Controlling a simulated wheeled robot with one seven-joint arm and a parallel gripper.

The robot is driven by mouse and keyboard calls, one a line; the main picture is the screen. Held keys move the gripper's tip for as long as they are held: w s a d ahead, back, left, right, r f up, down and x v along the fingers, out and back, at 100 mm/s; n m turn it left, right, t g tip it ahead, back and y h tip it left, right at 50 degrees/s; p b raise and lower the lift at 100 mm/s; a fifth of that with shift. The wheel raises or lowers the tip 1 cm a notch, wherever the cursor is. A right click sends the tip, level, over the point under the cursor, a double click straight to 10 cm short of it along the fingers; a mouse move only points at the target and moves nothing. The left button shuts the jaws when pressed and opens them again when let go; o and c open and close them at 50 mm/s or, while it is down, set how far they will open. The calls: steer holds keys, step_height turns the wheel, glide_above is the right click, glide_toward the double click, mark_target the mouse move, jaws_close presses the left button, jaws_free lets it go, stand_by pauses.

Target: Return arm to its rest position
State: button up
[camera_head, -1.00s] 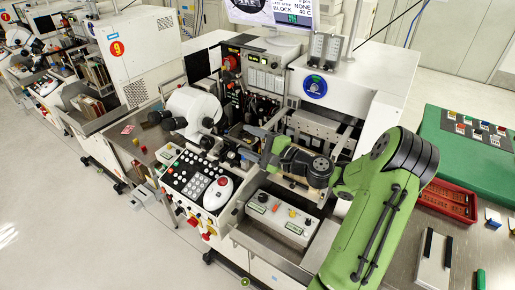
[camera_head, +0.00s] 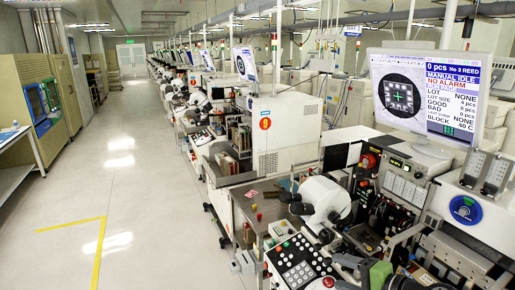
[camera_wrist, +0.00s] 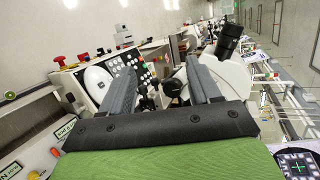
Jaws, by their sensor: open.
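My gripper (camera_wrist: 160,58) shows in the wrist view with its two grey fingers spread apart and nothing between them. Its dark mounting bar and green body fill the bottom of that view. Beyond the fingers are a white microscope (camera_wrist: 228,72) on the right and a button panel (camera_wrist: 125,66) on the left. In the head view, only a green and dark part of my arm (camera_head: 380,274) shows at the bottom edge, low in front of the bonding machine. The rest of the arm is out of frame.
The bonding machine's white microscope (camera_head: 324,200), button panel (camera_head: 298,264) and monitor (camera_head: 418,98) stand close to the arm. More machines recede behind. Left of them is a clear aisle (camera_head: 140,190) with a yellow floor line (camera_head: 98,250). Cabinets (camera_head: 35,90) line the far left.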

steer(key=s+a+f+n+g+h, duration=0.1)
steer(key=s+a+n+g+h, duration=0.1)
steer(key=s+a+n+g, duration=0.4)
steer(key=s+a+r+n+h, duration=0.1)
steer(key=s+r+n+h, duration=0.2)
steer(key=s, duration=0.6)
steer(key=s+a+r+n+h, duration=0.1)
steer(key=s+r+n+h, duration=0.1)
steer(key=s, duration=0.6)
steer(key=shift+s+r+n+t+h+b, duration=0.3)
steer(key=shift+s+r+n+h, duration=0.1)
steer(key=shift+n+h, duration=0.25)
steer(key=shift+w, duration=0.1)
